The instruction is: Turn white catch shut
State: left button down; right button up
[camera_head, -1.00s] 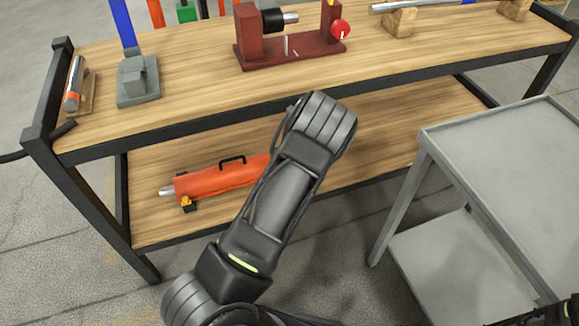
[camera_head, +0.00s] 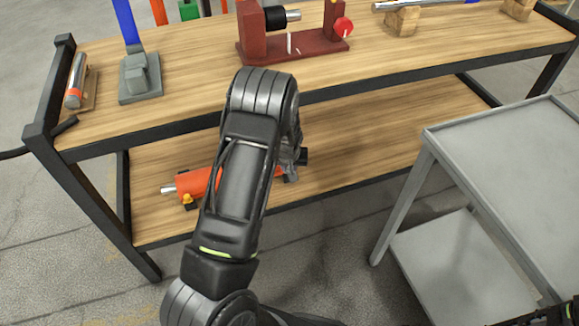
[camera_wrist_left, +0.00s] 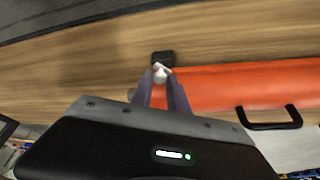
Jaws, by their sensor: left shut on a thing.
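An orange cylinder jack (camera_head: 195,183) lies on the lower wooden shelf, largely behind my left arm in the head view. In the left wrist view the orange body (camera_wrist_left: 245,85) shows with a black handle on its side. The small white catch (camera_wrist_left: 161,71) sits at its end, in front of a black block (camera_wrist_left: 163,57). My left gripper (camera_wrist_left: 160,78) is shut on the catch, its two fingertips at it. The catch cannot be made out in the head view. My right gripper is not in view.
The upper shelf (camera_head: 190,100) edge runs above the jack and carries a dark red stand (camera_head: 290,45), a grey-based blue jack (camera_head: 140,80) and a small silver-orange cylinder (camera_head: 76,80). A grey cart (camera_head: 510,150) stands at the right. The lower shelf's right part is clear.

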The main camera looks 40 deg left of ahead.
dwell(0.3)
pick_arm(q)
jog(key=c, duration=1.3)
grip_release()
jog(key=shift+r, duration=0.1)
jog(key=p+v, duration=0.2)
jog(key=v, duration=0.5)
jog(key=shift+r, duration=0.3)
jog(key=shift+s+d, duration=0.1)
